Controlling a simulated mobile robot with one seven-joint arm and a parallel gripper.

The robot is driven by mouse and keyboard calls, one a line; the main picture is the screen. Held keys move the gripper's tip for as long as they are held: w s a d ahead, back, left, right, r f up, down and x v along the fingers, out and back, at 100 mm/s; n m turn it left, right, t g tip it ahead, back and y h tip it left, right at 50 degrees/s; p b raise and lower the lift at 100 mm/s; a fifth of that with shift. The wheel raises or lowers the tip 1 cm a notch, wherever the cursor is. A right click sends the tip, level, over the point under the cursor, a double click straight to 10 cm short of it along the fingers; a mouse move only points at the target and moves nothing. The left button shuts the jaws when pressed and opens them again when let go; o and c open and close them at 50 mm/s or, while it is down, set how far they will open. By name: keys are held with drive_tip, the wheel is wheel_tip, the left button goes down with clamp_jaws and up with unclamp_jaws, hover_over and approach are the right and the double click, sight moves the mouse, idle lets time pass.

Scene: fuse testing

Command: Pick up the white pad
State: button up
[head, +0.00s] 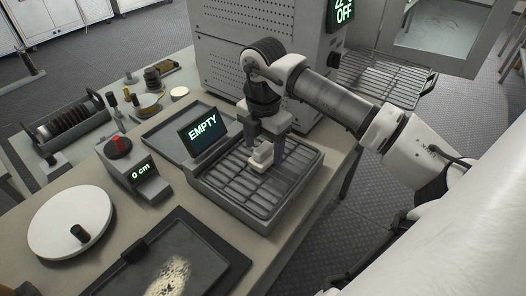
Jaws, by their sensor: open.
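A small white block, which looks like the white pad (259,166), is on or just above the slatted grate of a grey tray device (215,190). My gripper (265,153) points down over this grate, with its fingers on either side of the pad's raised part. The gripper is open. Whether the fingers touch the pad cannot be told. The fingers partly hide the pad's back and right side.
A screen reading EMPTY (203,131) stands behind the grate. A "0 cm" box with a red knob (121,147), a round white plate (66,222) and a dark tray (213,256) are to the left and front. A perforated grey cabinet (228,62) stands close behind my gripper.

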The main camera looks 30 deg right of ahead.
sight(263, 147)
drive_tip(key=shift+f, duration=1)
drive_tip(key=c, duration=1.1)
wheel_tip(263, 147, up, 20)
drive_tip(key=p, duration=0.9)
drive_tip(key=o, duration=0.3)
drive_tip(key=shift+c, duration=0.9)
drive_tip(key=shift+a+f, duration=0.1)
